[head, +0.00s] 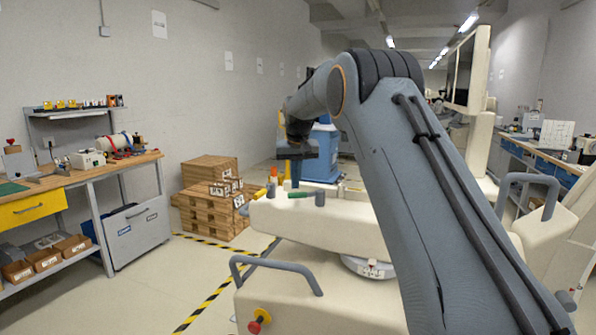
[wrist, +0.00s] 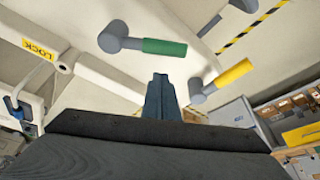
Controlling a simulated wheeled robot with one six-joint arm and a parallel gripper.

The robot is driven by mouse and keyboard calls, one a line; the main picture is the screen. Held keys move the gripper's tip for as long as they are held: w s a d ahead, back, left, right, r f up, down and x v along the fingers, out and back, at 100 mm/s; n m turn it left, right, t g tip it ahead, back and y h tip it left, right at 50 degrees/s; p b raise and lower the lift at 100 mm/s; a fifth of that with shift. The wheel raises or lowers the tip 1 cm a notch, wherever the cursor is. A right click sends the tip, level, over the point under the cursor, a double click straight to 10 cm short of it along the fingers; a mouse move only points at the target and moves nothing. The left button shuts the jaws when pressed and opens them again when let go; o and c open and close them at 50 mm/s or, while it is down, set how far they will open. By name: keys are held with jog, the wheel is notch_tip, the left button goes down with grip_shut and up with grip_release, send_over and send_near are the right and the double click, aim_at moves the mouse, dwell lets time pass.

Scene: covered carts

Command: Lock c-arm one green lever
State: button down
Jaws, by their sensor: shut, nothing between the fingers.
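The green lever (wrist: 160,47) is in the upper middle of the wrist view, a green grip on a grey round hub, lying roughly level and pointing right. In the head view the green lever (head: 299,195) sits on the cream c-arm cart (head: 300,222). A yellow lever (wrist: 232,74) is to its right in the wrist view, on its own grey hub. A yellow LOCK label (wrist: 40,50) is on the left of the wrist view. My gripper (wrist: 161,82) is shut and empty, its tips just below the green lever in the picture and apparently apart from it. It also shows in the head view (head: 295,182).
Grey handles (head: 275,266) stick up from the cart's near side. A red knob (head: 259,319) is low on its front. A workbench (head: 85,175) stands at the left, stacked wooden crates (head: 210,195) behind. Open floor with striped tape lies between bench and cart.

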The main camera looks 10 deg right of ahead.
jog(key=shift+s+a+f+p, duration=0.1)
jog(key=shift+s+f+p, duration=0.1)
jog(key=shift+s, duration=0.45)
jog(key=shift+s+f+p, duration=0.15)
jog(key=shift+s+p, duration=0.05)
jog(key=shift+s, duration=0.45)
